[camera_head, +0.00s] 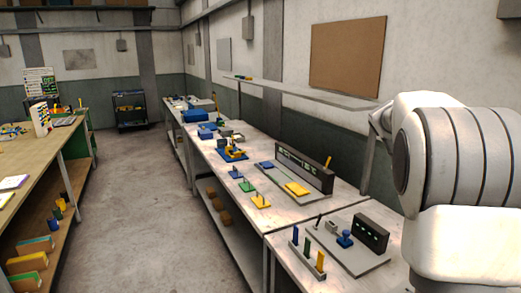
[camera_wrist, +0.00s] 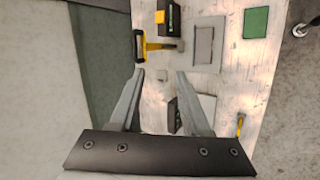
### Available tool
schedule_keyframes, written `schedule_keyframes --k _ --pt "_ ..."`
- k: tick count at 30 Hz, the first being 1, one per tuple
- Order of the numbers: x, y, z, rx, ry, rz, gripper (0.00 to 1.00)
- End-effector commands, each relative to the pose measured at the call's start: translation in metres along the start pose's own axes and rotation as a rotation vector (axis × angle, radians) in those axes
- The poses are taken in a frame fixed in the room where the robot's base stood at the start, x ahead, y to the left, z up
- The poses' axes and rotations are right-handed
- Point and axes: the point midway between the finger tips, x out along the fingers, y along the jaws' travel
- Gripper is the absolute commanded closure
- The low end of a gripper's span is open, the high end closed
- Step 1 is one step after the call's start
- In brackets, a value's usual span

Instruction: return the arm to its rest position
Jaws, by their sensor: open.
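My gripper (camera_wrist: 160,76) shows in the wrist view, with its two fingers apart and nothing between them. It hangs above a bench top, and a small grey block shows on the bench past the fingertips. My gripper is not visible in the head view. There my white arm fills the right side, over the near end of the bench (camera_head: 262,215).
In the wrist view a yellow-handled tool (camera_wrist: 155,46), a grey plate (camera_wrist: 207,42) and a green square (camera_wrist: 256,22) lie on the bench. In the head view a stand with coloured pegs (camera_head: 307,254) is near. The floor aisle (camera_head: 145,215) is clear.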

Motion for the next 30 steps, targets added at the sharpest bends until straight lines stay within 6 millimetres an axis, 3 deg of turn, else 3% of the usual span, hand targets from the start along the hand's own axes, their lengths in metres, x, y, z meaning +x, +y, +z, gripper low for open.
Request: schedule_keyframes --k 6,15,24,30 --pt "-0.044 -0.045 0.026 0.072 0.132 -0.109 0.53" --pt "-0.094 -0.114 0.068 0.157 0.290 -0.258 0.53" --pt "-0.128 -0.189 0.117 0.231 0.419 -0.400 0.53" --pt "-0.139 -0.240 0.152 0.279 0.488 -0.490 0.53"
